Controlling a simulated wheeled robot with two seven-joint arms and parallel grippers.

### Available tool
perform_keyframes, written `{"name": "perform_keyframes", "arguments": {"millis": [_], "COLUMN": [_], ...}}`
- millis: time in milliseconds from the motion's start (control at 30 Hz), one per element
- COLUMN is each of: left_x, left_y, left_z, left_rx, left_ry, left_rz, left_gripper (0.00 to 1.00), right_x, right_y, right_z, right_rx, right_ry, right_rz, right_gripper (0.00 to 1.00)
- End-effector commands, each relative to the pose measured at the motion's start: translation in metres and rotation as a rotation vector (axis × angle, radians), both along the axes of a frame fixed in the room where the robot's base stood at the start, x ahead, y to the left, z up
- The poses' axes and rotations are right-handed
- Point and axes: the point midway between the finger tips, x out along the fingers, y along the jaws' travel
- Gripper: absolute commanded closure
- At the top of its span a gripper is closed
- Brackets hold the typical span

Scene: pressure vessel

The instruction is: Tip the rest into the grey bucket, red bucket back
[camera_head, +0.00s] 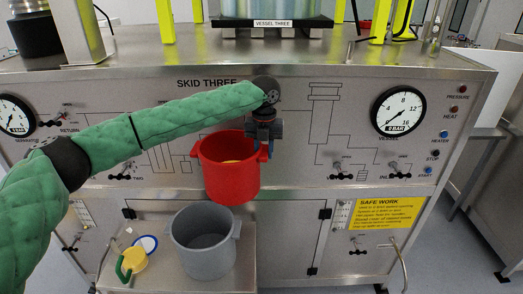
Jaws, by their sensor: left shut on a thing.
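The red bucket (231,180) hangs upright in front of the skid panel, with a little yellow showing inside it. My left gripper (266,150) is at its right rim, shut on the red bucket; the fingertips are partly hidden. The grey bucket (204,250) stands upright on a low metal shelf, below and slightly left of the red one. Its visible inside looks grey and empty. The red bucket is apart from it. My right gripper is out of view.
A yellow jug with a green handle (131,262) and a blue-rimmed white disc (146,244) are on the shelf (240,277) left of the grey bucket. The steel skid panel (300,110) with gauges and valve handles stands close behind the red bucket.

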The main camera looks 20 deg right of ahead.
Motion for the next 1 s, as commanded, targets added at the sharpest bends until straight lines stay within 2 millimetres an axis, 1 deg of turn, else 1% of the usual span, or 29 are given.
{"name": "perform_keyframes", "arguments": {"millis": [100,200,333,667,767,867,1000], "left_x": [0.0006,0.0008,0.0007,0.0007,0.0006,0.0004,-0.0002], "left_y": [-0.0011,-0.0015,-0.0014,-0.0013,-0.0013,-0.0016,0.0042], "left_z": [0.0006,0.0005,0.0005,0.0004,0.0002,-0.0006,0.0006], "left_rx": [0.000,0.000,0.000,0.000,0.000,0.000,-0.035], "left_ry": [-0.001,-0.001,0.000,0.000,0.000,0.001,-0.018], "left_rz": [-0.106,-0.176,-0.230,-0.251,-0.251,-0.252,-0.250], "left_gripper": [1.00,1.00,1.00,1.00,1.00,1.00,1.00], "right_x": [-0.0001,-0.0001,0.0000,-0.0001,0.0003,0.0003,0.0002], "right_y": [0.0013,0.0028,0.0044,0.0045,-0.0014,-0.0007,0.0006], "right_z": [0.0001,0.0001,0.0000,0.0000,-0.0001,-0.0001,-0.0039], "right_rx": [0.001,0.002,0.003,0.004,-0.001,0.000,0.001], "right_ry": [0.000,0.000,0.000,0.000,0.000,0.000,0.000], "right_rz": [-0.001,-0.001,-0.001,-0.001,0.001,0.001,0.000], "right_gripper": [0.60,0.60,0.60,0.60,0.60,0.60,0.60]}}
